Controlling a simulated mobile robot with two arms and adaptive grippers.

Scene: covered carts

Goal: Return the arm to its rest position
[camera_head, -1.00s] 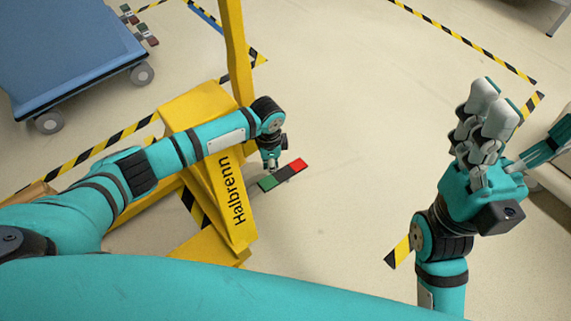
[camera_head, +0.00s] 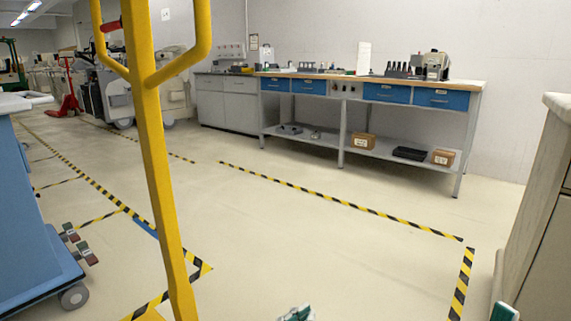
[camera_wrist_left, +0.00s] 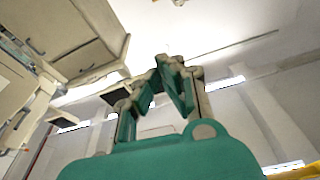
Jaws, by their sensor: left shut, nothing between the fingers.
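My left gripper (camera_head: 297,313) shows only as a small teal and grey tip at the bottom edge of the head view. In the left wrist view its two teal fingers (camera_wrist_left: 172,70) point up the picture. They are shut with nothing between them. The left arm itself is out of the head view. Another small teal piece sits at the bottom right edge of the head view; it seems to be part of my right gripper (camera_head: 503,312), and its fingers cannot be made out.
A yellow post with a forked handle (camera_head: 153,150) stands left of centre. A blue cart (camera_head: 35,230) is at the left edge. A workbench with blue drawers (camera_head: 375,85) stands at the back. A pale cabinet (camera_head: 535,200) is at the right. The middle floor (camera_head: 330,250) is clear.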

